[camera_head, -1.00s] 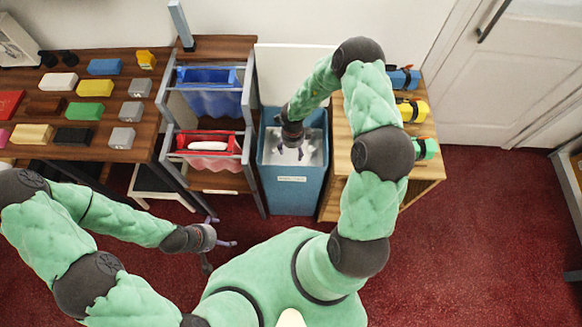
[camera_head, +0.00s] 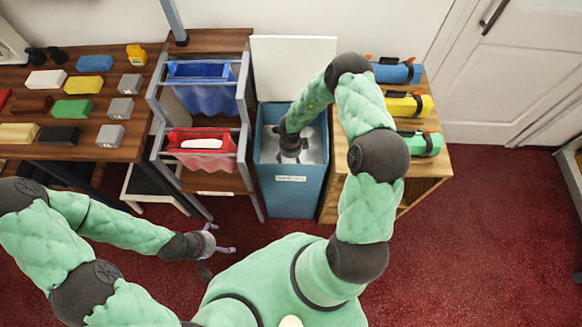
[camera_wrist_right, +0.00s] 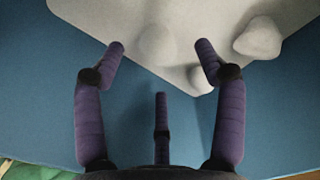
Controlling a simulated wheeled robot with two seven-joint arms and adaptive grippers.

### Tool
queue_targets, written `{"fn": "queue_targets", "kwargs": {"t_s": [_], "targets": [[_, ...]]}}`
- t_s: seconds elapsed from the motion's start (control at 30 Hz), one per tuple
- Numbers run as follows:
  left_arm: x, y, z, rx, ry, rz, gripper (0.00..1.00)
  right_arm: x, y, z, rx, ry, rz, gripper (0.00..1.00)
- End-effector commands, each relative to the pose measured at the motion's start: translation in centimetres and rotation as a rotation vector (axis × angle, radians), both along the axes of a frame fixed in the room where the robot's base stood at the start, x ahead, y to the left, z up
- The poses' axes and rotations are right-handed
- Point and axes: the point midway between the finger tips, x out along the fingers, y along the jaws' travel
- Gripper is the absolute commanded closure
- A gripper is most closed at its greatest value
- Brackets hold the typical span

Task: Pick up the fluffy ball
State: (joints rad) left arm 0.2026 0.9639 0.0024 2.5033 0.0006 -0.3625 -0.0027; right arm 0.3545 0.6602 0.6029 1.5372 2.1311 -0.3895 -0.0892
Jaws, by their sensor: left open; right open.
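My right gripper (camera_head: 290,157) reaches down into the blue bin (camera_head: 290,195); its fingers are mostly hidden there in the head view. In the right wrist view the right gripper (camera_wrist_right: 160,65) is open and empty, its purple fingers spread over a pale grey-white surface in the bin. Pale rounded lumps show there: one between the fingers (camera_wrist_right: 157,43), one right of them (camera_wrist_right: 258,38) and a small one near the right finger (camera_wrist_right: 200,78). I cannot tell which, if any, is the fluffy ball. My left gripper (camera_head: 222,249) is open and empty above the red carpet.
Left of the bin stands a rack with a blue fabric bin (camera_head: 205,90) and a red one (camera_head: 205,150). A wooden table (camera_head: 85,150) with coloured blocks is further left. A wooden shelf (camera_head: 430,165) with blue, yellow and green rolls stands close on the right.

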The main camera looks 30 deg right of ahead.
Motion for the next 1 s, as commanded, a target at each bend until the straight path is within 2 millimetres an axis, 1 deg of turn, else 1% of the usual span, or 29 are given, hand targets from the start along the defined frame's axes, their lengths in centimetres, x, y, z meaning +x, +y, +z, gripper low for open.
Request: {"fn": "queue_targets", "kwargs": {"t_s": [0.17,0.3,0.4,0.63,0.67,0.7,0.77,0.83,1.0], "targets": [[0.0,0.0,-1.2,0.0,0.0,0.0,0.0,0.0,0.2,-1.9,0.0,0.001,0.0,0.29],[0.0,0.0,-2.4,0.0,0.0,0.0,0.0,0.1,0.4,-3.9,0.001,0.002,0.0,0.29],[0.0,0.0,-2.8,0.0,0.0,0.0,0.0,0.1,0.3,-4.9,0.001,0.001,0.0,0.29],[0.0,0.0,-2.7,0.0,0.0,0.0,0.0,0.1,0.3,-4.9,0.0,0.0,0.001,0.29],[0.0,0.0,-2.7,0.0,0.0,0.0,0.0,0.1,0.3,-4.9,0.0,0.0,0.001,0.32],[0.0,0.0,-2.6,0.0,0.0,0.0,0.0,0.1,0.3,-4.9,0.0,0.0,0.001,0.42],[0.0,0.0,-2.6,0.0,0.0,0.0,0.0,0.1,0.3,-4.9,0.0,0.0,0.001,0.51],[0.0,0.0,-2.6,0.0,0.0,0.0,0.0,0.1,0.3,-4.9,0.0,0.0,0.001,0.63],[0.0,0.0,-2.7,0.0,0.0,0.0,0.0,0.1,0.3,-4.9,0.001,0.001,0.001,0.65]]}}
